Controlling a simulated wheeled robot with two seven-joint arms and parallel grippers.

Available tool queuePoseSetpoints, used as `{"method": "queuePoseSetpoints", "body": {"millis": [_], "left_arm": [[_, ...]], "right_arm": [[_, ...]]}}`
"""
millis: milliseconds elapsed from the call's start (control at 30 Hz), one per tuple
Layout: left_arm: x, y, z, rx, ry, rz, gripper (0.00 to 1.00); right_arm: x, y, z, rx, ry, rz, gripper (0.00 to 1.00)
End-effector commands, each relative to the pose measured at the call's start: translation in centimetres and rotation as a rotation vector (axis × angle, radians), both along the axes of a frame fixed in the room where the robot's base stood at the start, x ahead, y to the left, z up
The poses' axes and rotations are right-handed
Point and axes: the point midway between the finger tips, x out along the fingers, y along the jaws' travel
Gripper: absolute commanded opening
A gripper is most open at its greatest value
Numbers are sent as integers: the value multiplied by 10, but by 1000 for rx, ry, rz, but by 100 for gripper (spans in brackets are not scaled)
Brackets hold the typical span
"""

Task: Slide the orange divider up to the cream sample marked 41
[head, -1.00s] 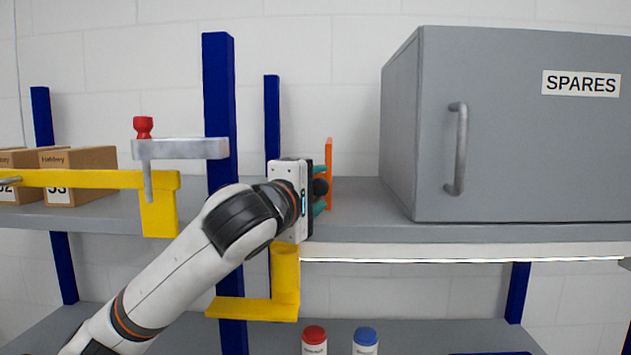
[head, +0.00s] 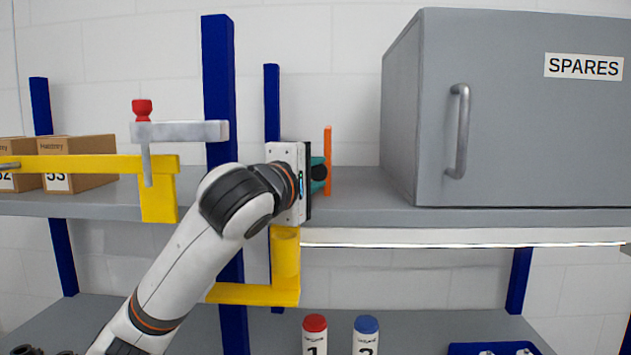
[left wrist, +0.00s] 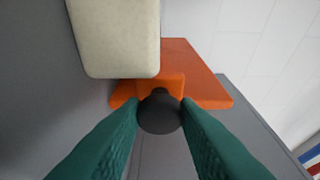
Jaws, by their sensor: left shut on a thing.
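The orange divider (head: 327,160) stands upright on the upper shelf, seen nearly edge-on in the head view. In the left wrist view the orange divider (left wrist: 207,83) has a black knob (left wrist: 160,112) on it. My left gripper (head: 318,174) is shut on this knob, its teal fingers on either side; the left wrist view shows the same gripper (left wrist: 160,118). A cream sample (left wrist: 117,38) is at the upper left of the wrist view, overlapping part of the divider. No number shows on it, and I cannot tell whether they touch. My right gripper is out of view.
A grey SPARES cabinet (head: 520,120) stands right of the divider. A blue post (head: 219,90), a yellow bracket (head: 160,190) and a clamp with a red knob (head: 142,108) are near my arm. Cartons (head: 75,160) are at left. Red-capped (head: 315,324) and blue-capped (head: 366,325) bottles stand below.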

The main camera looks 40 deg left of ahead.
Motion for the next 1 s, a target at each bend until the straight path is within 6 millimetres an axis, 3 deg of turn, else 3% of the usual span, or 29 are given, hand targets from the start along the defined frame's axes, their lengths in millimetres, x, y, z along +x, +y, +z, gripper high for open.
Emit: {"method": "queuePoseSetpoints", "body": {"millis": [200,233,367,733,1000], "left_arm": [[1,0,-1,0,6,0,0],[1,0,-2,0,7,0,30],[1,0,-1,0,6,0,50],[-5,-1,-2,0,2,-1,50],[-55,-10,-4,-1,-3,-3,50]], "right_arm": [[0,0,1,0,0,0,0],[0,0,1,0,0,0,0],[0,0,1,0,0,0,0],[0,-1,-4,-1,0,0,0],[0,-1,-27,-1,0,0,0]]}}
